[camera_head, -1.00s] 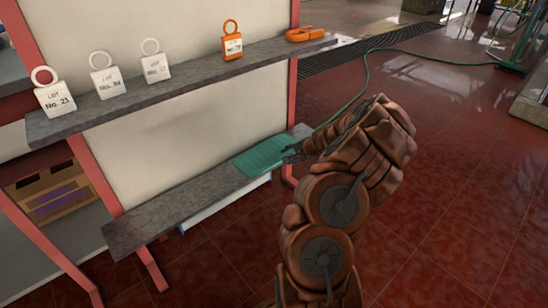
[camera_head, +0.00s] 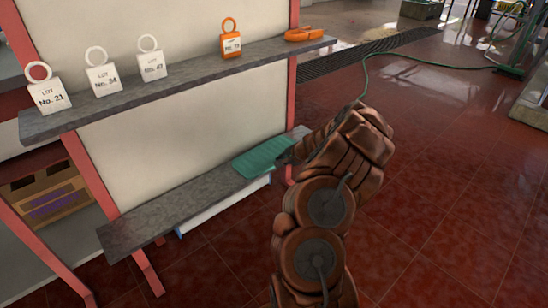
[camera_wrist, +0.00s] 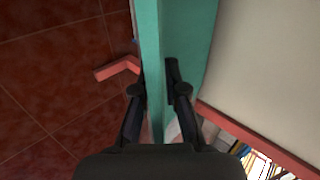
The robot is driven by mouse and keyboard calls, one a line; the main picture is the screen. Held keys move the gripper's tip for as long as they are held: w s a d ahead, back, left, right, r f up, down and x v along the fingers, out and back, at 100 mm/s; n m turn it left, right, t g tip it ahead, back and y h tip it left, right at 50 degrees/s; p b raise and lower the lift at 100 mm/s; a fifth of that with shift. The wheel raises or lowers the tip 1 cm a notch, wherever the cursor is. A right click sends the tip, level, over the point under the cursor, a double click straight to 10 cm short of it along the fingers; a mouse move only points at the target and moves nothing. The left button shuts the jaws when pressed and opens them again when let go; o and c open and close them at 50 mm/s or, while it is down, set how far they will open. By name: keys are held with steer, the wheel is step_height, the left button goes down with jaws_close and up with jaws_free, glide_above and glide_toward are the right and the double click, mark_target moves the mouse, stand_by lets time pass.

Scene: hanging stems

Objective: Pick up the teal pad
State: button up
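The teal pad (camera_head: 262,157) lies on the grey lower shelf, near its right end. In the wrist view the teal pad (camera_wrist: 190,35) fills the upper middle, with its lighter edge strip running down between my fingers. My gripper (camera_wrist: 155,88) is closed close around that edge, one dark finger on each side, and both appear to touch it. In the head view my brown arm comes in from the right and hides most of the gripper at the pad's right end. I see no clear gap between pad and shelf.
The lower shelf (camera_head: 150,217) is bare left of the pad. The upper shelf (camera_head: 190,82) above holds white lot tags (camera_head: 103,77), an orange tag (camera_head: 231,42) and an orange item (camera_head: 303,35). Red posts and a pale panel stand behind. The red tiled floor at right is open, crossed by a green hose (camera_head: 440,60).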

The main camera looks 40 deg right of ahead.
jaws_close()
